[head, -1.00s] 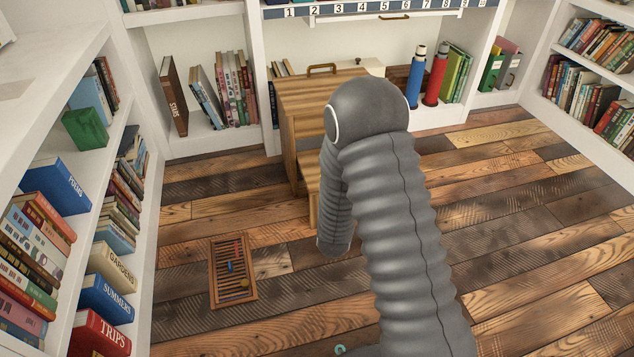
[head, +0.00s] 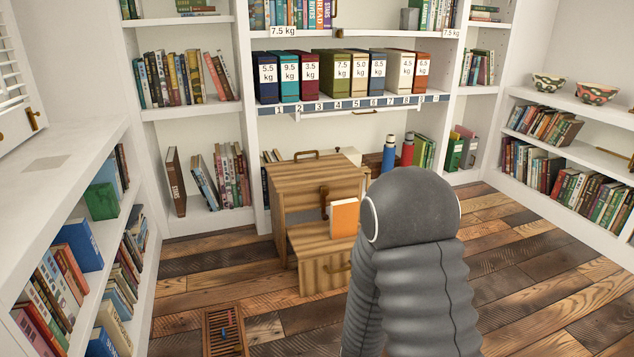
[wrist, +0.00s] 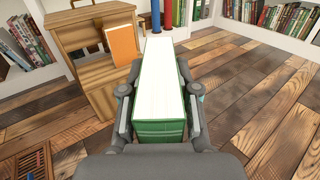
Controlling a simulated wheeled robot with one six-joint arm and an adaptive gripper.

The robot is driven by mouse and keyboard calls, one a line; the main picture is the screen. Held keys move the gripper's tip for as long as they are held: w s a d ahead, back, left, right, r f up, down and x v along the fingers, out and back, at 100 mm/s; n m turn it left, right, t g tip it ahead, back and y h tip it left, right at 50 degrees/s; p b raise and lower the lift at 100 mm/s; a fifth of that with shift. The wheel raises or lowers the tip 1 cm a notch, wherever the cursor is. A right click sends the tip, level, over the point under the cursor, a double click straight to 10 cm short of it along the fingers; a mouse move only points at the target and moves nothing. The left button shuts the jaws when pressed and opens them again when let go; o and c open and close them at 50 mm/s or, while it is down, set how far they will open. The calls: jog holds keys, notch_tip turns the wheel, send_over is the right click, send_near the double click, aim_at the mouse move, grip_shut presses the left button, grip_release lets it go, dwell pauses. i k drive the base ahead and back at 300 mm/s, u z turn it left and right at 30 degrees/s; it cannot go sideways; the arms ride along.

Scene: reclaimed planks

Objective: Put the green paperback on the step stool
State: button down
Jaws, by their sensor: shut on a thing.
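The green paperback (wrist: 160,131) is between the fingers of my gripper (wrist: 159,100) in the wrist view. Its white page edges face the camera, and my gripper is shut on its sides. The wooden step stool (head: 314,183) stands ahead against the back shelves in the head view, with a high top and a lower step with a drawer front. It is also ahead to the left in the wrist view (wrist: 80,74). The book is nearer the camera than the stool and appears apart from it. In the head view my arm hides the gripper and the book.
An orange book (head: 343,218) stands upright on the stool's lower step, leaving bare wood at its left. A blue bottle (head: 389,153) and a red bottle (head: 407,150) stand behind the stool. A slatted wooden tray (head: 224,332) lies on the floor at front left.

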aim_at(315, 172)
jog(key=z, duration=0.6)
jog(key=i, duration=0.5)
jog(key=z, duration=0.75)
jog(key=i, duration=0.9)
jog(key=u, duration=0.55)
jog(key=i, duration=0.95)
jog(key=u, duration=0.95)
